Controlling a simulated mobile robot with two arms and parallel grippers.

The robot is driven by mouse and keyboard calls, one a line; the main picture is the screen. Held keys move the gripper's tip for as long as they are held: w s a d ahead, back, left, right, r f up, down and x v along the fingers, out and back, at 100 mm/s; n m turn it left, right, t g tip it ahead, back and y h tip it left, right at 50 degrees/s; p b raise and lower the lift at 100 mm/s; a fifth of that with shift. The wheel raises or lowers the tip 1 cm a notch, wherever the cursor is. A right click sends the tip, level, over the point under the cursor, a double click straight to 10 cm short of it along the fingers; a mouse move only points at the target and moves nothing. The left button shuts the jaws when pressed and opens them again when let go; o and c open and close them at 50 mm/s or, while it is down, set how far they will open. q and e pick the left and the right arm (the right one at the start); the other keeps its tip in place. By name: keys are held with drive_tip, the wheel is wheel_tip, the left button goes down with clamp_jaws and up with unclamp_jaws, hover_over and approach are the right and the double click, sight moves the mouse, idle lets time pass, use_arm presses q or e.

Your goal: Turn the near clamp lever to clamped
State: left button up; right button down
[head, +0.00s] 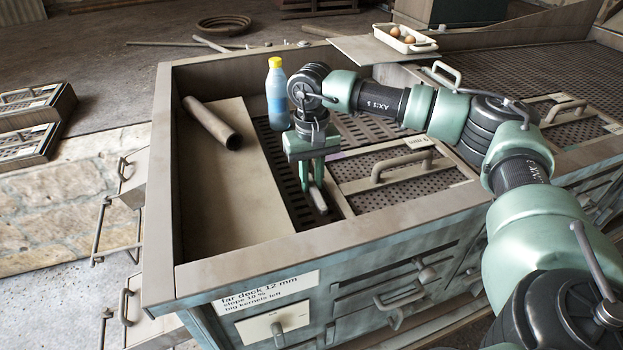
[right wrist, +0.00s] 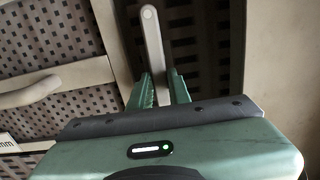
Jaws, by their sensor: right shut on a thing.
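The near clamp lever (head: 319,199) is a pale grey bar with a rounded end, low over the perforated deck beside the framed screen panel. In the right wrist view the lever (right wrist: 151,36) runs nearly straight away from me, its rounded end with a small pin farthest off. My right gripper (head: 314,186) points down at it, and its green fingers (right wrist: 160,85) are shut on the lever, one on each side. The lever's base is hidden by the gripper. My left gripper is in neither view.
A blue bottle with a yellow cap (head: 277,94) stands just behind my right gripper. A brown pipe (head: 211,122) lies on the pale board to the left. A screen panel handle (head: 402,165) rises on the right. The machine's raised rim (head: 330,241) borders the deck in front.

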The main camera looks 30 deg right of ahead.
drive_tip(key=m+b, duration=0.1)
drive_tip(key=m, duration=0.2)
drive_tip(key=shift+s+d+f+m+b, duration=0.1)
drive_tip(key=shift+d+m+b, duration=0.25)
drive_tip(key=shift+m, duration=0.05)
drive_tip(key=m, duration=0.1)
drive_tip(key=m+b, duration=0.1)
drive_tip(key=m, duration=0.2)
drive_tip(key=shift+s+d+m, duration=0.3)
drive_tip(key=shift+d, duration=0.05)
drive_tip(key=m, duration=0.2)
drive_tip(key=s+m+b, duration=0.1)
drive_tip(key=m, duration=0.1)
drive_tip(key=shift+d+m, duration=0.15)
drive_tip(key=shift+m, duration=0.15)
drive_tip(key=shift+s+m+b, duration=0.2)
drive_tip(key=shift+m, duration=0.9)
drive_tip(key=shift+s+m+b, duration=0.15)
drive_tip(key=shift+m+b, duration=0.05)
drive_tip(key=shift+m, duration=0.9)
drive_tip(key=shift+r, duration=0.2)
drive_tip(key=c, duration=1.3)
unclamp_jaws()
